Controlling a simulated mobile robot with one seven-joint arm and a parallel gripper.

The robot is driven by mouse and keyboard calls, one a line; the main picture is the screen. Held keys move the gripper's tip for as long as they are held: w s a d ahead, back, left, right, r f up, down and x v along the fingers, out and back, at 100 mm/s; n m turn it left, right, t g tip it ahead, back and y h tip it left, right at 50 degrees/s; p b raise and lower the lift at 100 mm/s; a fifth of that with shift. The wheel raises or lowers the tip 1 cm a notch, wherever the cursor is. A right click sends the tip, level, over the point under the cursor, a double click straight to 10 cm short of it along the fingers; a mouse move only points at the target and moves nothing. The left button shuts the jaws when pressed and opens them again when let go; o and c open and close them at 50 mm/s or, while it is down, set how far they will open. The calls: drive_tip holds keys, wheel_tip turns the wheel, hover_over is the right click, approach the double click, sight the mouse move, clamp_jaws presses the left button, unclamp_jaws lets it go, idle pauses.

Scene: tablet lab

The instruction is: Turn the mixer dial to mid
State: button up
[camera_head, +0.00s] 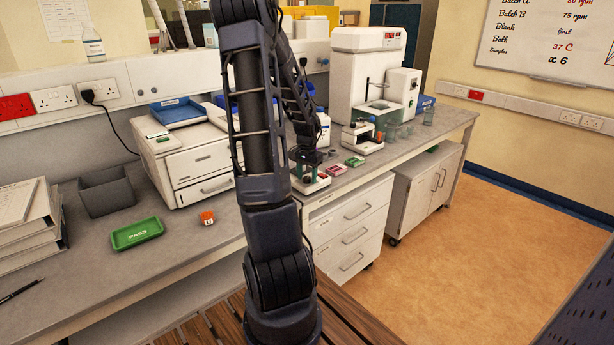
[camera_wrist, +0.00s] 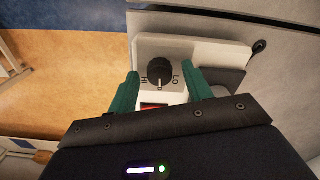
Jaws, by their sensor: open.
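The mixer dial (camera_wrist: 160,72) is a round black knob on a pale panel, seen in the wrist view. HI is printed to its left and LO to its right in that view. A pale mark on the knob faces the picture's bottom, between the two labels. My gripper (camera_wrist: 164,76) is open, with one green finger on each side of the dial. I cannot tell whether the fingers touch it. A red patch shows on the panel below the dial. In the head view the mixer (camera_head: 316,186) is a small white unit at the bench edge, partly hidden by my gripper (camera_head: 309,170).
A pink item (camera_head: 336,170) and a green item (camera_head: 355,161) lie right of the mixer. A similar white device (camera_head: 362,141) and glass beakers stand farther back. A green PASS tray (camera_head: 137,233) and an orange block (camera_head: 207,218) lie on the left bench.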

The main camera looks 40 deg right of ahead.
sight(307, 178)
wheel_tip(307, 178, up, 11)
idle(0.5)
drive_tip(key=shift+f, duration=0.1)
idle(0.4)
drive_tip(key=a+r+n+t, duration=0.1)
drive_tip(key=a+r+n, duration=0.3)
drive_tip(key=a, duration=0.6)
drive_tip(key=a+r+n+t, duration=0.1)
drive_tip(key=a+r+n, duration=0.2)
drive_tip(key=a+r, duration=0.55)
drive_tip(key=s+a+n+t, duration=0.1)
drive_tip(key=s+a+n, duration=0.2)
drive_tip(key=s+a, duration=0.3)
drive_tip(key=s+a+r+n+t, duration=0.1)
drive_tip(key=s+a+n, duration=0.3)
drive_tip(key=a, duration=1.1)
drive_tip(key=s, duration=0.3)
drive_tip(key=shift+n+t, duration=0.3)
drive_tip(key=shift+r, duration=0.1)
drive_tip(key=shift+c, duration=0.2)
